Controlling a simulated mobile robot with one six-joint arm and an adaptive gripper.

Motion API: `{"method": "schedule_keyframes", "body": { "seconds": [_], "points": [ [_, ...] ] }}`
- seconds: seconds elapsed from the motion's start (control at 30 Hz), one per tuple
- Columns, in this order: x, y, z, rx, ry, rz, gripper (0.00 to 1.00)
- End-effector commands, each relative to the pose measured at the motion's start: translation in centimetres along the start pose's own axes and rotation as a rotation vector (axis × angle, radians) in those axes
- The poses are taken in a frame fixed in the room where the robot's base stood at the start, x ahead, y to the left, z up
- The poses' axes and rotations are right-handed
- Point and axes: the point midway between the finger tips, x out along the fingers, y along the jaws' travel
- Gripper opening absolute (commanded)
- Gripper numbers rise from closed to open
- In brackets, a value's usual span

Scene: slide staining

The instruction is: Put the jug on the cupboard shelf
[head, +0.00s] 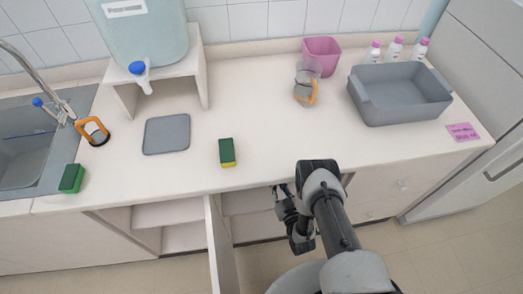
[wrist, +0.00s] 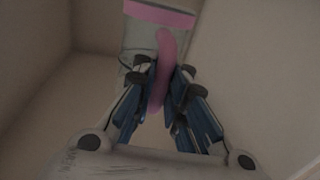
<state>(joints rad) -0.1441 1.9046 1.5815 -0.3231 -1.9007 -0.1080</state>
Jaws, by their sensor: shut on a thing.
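A clear jug with a pink band and a pink handle (wrist: 166,48) shows at the top of the wrist view. My gripper (wrist: 162,88) is shut on that handle, with its fingers on both sides of it. The jug's base and what lies under it are hidden. In the head view my arm reaches down at the counter's front, and the held jug is not visible there. The open cupboard (head: 175,215) under the counter has a shelf board (head: 160,214). Plain walls surround the jug in the wrist view.
An open cupboard door (head: 221,250) stands out to the left of my arm. On the counter are an orange-handled glass jug (head: 307,88), another orange-handled vessel (head: 93,131), a sponge (head: 227,152), a grey mat (head: 167,134), a pink tub (head: 322,50) and a grey basin (head: 400,105).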

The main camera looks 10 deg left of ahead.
Motion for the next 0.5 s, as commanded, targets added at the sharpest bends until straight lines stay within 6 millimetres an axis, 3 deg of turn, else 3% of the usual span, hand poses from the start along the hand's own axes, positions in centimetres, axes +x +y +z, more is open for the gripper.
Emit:
{"method": "schedule_keyframes", "body": {
  "seconds": [0.07, 0.3, 0.5],
  "points": [
    [-0.1, 0.0, 0.5, 0.0, -0.001, 0.0, 0.0],
    [-0.1, 0.0, 5.0, 0.001, -0.001, 0.0, 0.0],
    [0.0, 0.0, 6.5, 0.001, 0.002, 0.0, 0.0]
  ]
}}
